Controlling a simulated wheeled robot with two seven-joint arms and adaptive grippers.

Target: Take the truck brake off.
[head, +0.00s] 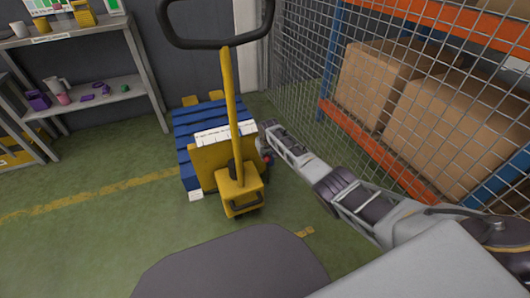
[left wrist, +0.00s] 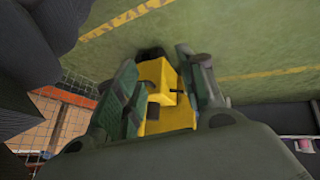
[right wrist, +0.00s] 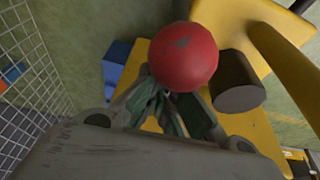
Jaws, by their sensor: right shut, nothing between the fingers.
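The yellow pallet truck (head: 208,166) stands on the green floor with its black loop handle (head: 215,45) raised on a yellow bar. A red ball knob (head: 268,160) shows at the truck's right side. It fills much of the right wrist view (right wrist: 184,56), beside a dark cylinder (right wrist: 236,84). My right gripper (right wrist: 163,92) is shut and empty, its tips close to the knob; I cannot tell whether they touch. My left gripper (left wrist: 163,75) is open and empty, with the truck (left wrist: 157,80) seen beyond its fingers. It is not in the head view.
A blue pallet (head: 182,150) lies behind the truck. A wire mesh fence (head: 300,70) and an orange rack (head: 365,165) with cardboard boxes (head: 460,115) stand close on the right. Grey shelves (head: 75,45) stand at the left. The floor left of the truck is clear.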

